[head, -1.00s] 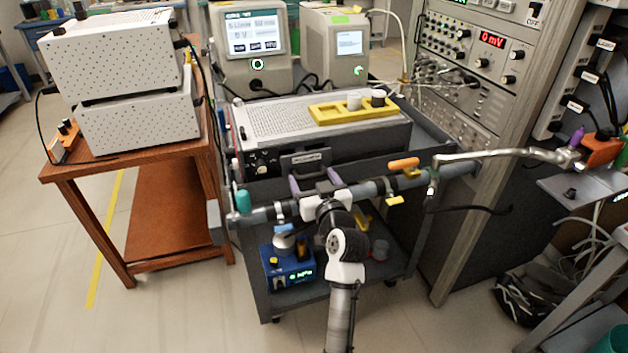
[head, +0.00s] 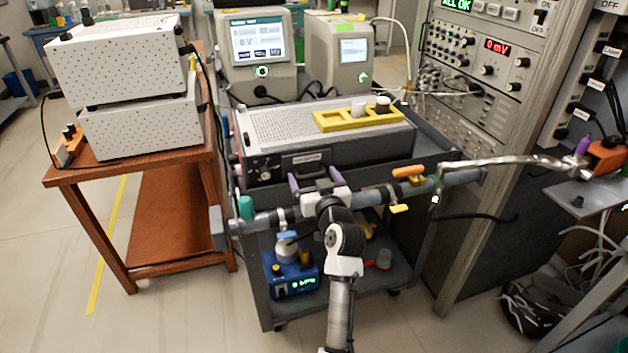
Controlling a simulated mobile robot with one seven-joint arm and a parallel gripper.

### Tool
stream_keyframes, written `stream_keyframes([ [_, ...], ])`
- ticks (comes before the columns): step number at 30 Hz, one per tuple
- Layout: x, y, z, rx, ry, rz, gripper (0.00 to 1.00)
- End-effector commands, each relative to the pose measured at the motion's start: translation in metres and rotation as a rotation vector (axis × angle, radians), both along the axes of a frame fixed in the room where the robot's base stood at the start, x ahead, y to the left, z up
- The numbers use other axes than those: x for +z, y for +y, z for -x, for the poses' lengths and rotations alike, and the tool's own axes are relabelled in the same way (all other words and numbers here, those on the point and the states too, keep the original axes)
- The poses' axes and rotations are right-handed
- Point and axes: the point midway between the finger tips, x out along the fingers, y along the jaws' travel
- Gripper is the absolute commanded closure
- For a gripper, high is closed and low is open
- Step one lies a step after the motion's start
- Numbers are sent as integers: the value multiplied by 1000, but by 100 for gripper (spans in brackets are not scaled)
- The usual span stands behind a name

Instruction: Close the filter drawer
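The filter drawer (head: 306,159) appears as a small dark front with a pale label, low on the front of the grey instrument (head: 347,157) on the cart. I cannot tell how far it stands out. My gripper (head: 314,179) is just in front of and below the drawer front. Its two purple-grey fingers are spread apart and point toward the instrument, with nothing visible between them. Whether the fingertips touch the drawer is too small to tell.
A grey horizontal pipe (head: 270,219) with clamps crosses the cart's front, by my wrist. A yellow rack (head: 345,121) with small cylinders sits on the instrument. A wooden table (head: 125,175) stands left, an equipment rack (head: 478,150) right. Open floor lies at lower left.

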Motion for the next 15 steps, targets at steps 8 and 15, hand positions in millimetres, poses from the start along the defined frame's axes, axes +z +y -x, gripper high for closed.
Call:
stream_keyframes([
  [8,-2,-2,8,2,2,0,13],
  [15,-5,-16,52,0,2,-2,13],
])
